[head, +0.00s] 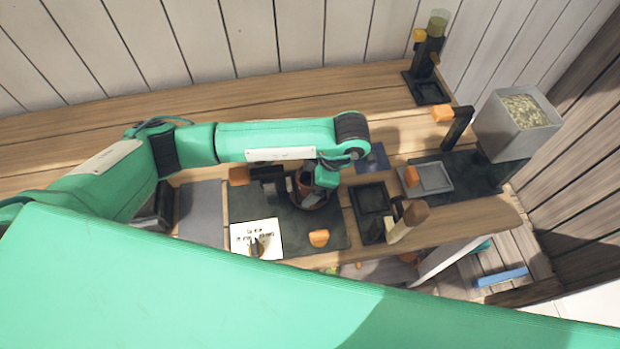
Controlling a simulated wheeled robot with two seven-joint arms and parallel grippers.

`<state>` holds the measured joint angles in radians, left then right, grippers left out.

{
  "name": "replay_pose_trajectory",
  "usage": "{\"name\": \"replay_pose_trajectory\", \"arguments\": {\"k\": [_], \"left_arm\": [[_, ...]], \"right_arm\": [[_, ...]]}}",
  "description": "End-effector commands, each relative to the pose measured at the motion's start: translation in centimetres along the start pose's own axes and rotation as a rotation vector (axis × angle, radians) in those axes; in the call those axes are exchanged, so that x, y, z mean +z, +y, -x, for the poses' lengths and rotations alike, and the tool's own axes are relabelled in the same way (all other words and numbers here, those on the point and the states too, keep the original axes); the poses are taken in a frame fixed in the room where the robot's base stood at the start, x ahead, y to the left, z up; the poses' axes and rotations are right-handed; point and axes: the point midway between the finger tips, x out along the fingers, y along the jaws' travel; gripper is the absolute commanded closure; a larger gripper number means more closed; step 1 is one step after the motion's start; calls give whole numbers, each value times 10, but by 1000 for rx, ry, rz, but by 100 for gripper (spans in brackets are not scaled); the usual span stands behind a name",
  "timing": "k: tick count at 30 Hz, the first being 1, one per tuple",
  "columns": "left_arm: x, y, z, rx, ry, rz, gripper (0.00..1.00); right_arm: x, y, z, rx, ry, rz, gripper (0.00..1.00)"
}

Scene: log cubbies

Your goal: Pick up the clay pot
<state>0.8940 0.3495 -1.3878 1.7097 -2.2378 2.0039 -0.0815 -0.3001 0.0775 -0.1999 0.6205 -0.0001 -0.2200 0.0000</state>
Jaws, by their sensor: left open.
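A reddish-brown clay pot (304,183) stands on the dark mat in the middle of the wooden counter. A dark round rim shows around its lower part, and I cannot tell whether that is a dish or part of the pot. My left arm reaches in from the left, and its gripper (309,180) is right over the pot, pointing down. The gripper is open. Its wrist hides part of the pot, and I cannot tell whether the fingers touch it. My right gripper is not in view.
Dark trays (368,197) and a wooden-topped item (412,215) stand to the right. A grey bin (515,128) is farther right.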

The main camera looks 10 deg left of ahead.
Motion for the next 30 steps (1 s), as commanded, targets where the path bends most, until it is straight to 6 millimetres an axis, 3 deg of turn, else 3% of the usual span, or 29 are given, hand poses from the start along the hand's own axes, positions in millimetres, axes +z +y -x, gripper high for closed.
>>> {"name": "replay_pose_trajectory", "arguments": {"k": [9, 16, 18, 30], "left_arm": [[0, 0, -2, 1, 0, 0, 18], [0, 0, -2, 1, 0, 0, 63], [0, 0, -2, 1, -1, 0, 71], [-3, 1, 5, 4, -2, -1, 71]], "right_arm": [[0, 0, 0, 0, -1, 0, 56], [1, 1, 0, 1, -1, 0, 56], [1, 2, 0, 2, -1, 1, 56], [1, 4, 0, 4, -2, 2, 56]]}}
